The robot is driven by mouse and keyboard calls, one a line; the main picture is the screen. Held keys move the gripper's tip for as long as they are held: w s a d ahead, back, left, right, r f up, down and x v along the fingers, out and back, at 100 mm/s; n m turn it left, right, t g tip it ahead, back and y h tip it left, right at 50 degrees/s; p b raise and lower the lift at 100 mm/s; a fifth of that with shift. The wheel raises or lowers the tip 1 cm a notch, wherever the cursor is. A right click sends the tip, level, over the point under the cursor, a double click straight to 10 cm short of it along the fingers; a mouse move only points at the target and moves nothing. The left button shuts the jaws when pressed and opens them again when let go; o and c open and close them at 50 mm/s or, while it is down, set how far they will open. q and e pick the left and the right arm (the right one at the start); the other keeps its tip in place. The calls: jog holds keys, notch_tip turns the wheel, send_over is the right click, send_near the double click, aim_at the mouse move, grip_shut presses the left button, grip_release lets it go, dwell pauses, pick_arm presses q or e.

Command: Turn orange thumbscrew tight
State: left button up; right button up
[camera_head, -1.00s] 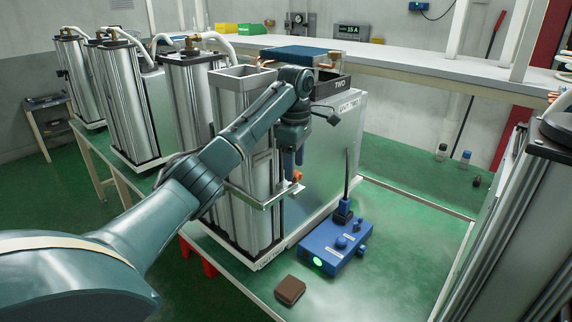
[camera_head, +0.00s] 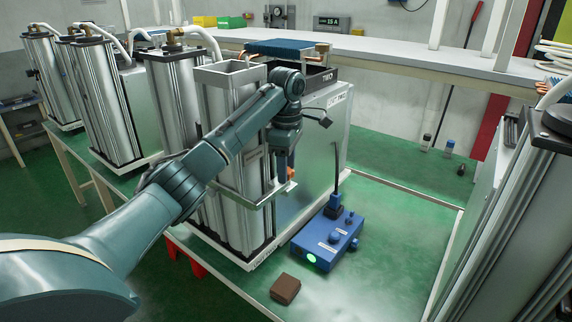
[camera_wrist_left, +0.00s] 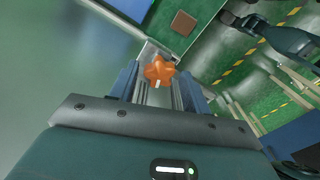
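The orange thumbscrew (camera_head: 291,173) sits at the clamp bracket (camera_head: 262,193) around the front metal column (camera_head: 235,180). In the left wrist view it is a lobed orange knob (camera_wrist_left: 158,72) with a small pale mark, lined up between my fingertips. My left gripper (camera_head: 284,165) points down just above the thumbscrew, and its fingers partly hide it. In the wrist view the two fingers (camera_wrist_left: 157,85) stand apart, with narrow gaps beside the knob; I see no clear grip on it. My right gripper cannot be made out in the views.
A brown block (camera_head: 285,289) lies near the bench's front edge. A large metal cabinet (camera_head: 320,140) stands behind the clamp. The green bench top right of the box is clear.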

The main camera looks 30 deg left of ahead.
pick_arm(q)
jog(key=c, duration=0.8)
jog(key=shift+m, duration=0.3)
jog(key=m, duration=1.1)
jog(key=shift+m, duration=0.4)
jog(key=o, duration=1)
